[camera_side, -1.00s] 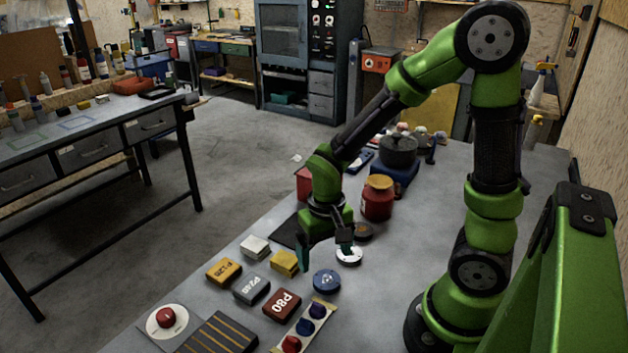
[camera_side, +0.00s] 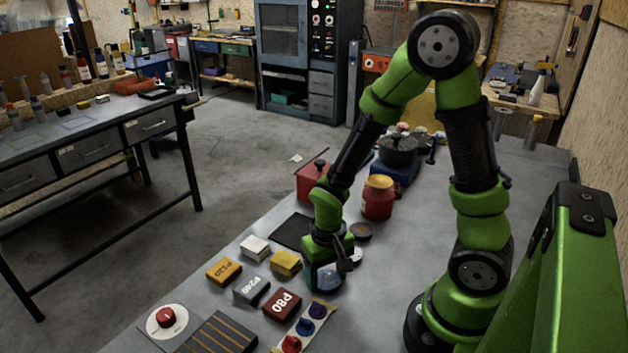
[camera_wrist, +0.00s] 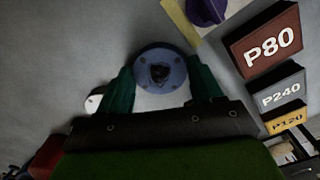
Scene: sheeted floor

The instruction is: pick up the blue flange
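The blue flange (camera_side: 328,280) is a round disc with small holes, flat on the grey bench and partly covered by my gripper in the side view. In the wrist view the blue flange (camera_wrist: 150,57) has a dark centre and sits between my green fingertips. My gripper (camera_side: 329,268) points down just over it. In the wrist view my gripper (camera_wrist: 160,82) is open, one finger on each side of the flange, with a gap showing around it. I cannot tell whether the fingertips reach down to its height.
A white disc (camera_side: 356,255) lies close behind it. Grit blocks marked P80 (camera_side: 282,305), P240 (camera_side: 251,289) and P120 (camera_side: 224,271) stand to the left. A strip of coloured knobs (camera_side: 318,311) is close in front. A red jar (camera_side: 377,200) stands farther back.

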